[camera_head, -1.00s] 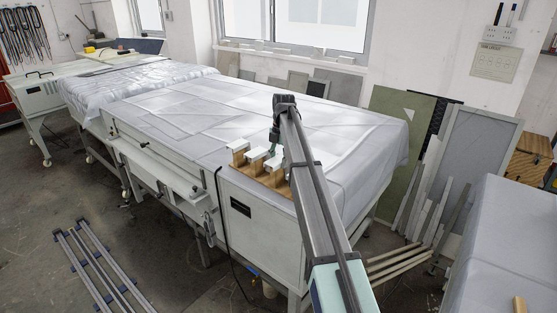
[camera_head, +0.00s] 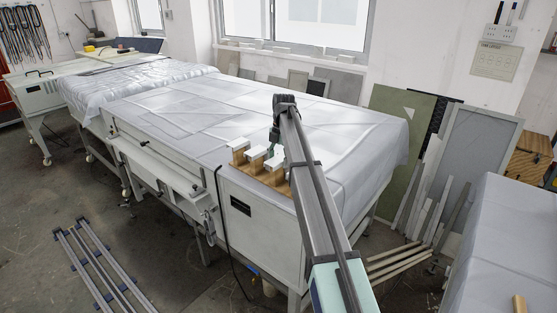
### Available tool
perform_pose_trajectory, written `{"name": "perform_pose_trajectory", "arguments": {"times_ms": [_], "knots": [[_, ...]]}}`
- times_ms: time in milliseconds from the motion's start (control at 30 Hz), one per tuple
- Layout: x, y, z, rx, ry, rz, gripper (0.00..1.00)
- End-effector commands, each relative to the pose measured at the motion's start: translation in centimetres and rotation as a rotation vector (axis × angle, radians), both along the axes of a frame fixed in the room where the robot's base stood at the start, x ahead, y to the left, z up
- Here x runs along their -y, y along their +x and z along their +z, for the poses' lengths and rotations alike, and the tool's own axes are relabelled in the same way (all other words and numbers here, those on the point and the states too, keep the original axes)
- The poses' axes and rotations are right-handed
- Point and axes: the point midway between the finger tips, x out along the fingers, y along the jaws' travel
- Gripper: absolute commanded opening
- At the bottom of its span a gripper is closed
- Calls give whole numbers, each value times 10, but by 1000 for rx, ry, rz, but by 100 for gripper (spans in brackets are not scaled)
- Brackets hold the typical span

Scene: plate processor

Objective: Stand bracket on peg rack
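A wooden peg rack (camera_head: 276,182) stands at the near end of the sheet-covered machine, left of my arm. Several white brackets sit on it: one at the left (camera_head: 238,143), one in the middle (camera_head: 256,153) and one at the right (camera_head: 274,162), close to my arm. My gripper (camera_head: 274,146) points down from the arm's wrist, just above or at the right bracket. It is small and partly hidden by the arm. I cannot tell whether its fingers are open, or whether they touch the bracket.
The machine's covered top (camera_head: 190,110) is mostly free behind the rack. A second covered surface (camera_head: 510,250) is at the right. Panels and strips lean on the wall at the right. A blue-grey rail frame (camera_head: 100,265) lies on the floor at the left.

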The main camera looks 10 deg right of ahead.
Motion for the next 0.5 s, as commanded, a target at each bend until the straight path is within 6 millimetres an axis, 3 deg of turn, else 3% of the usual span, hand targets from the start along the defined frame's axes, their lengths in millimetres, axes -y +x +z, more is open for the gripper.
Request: {"name": "perform_pose_trajectory", "arguments": {"times_ms": [333, 500], "knots": [[0, 0, 1, 0, 0, 0, 80], [1, 2, 12, 1, 0, 0, 80]]}}
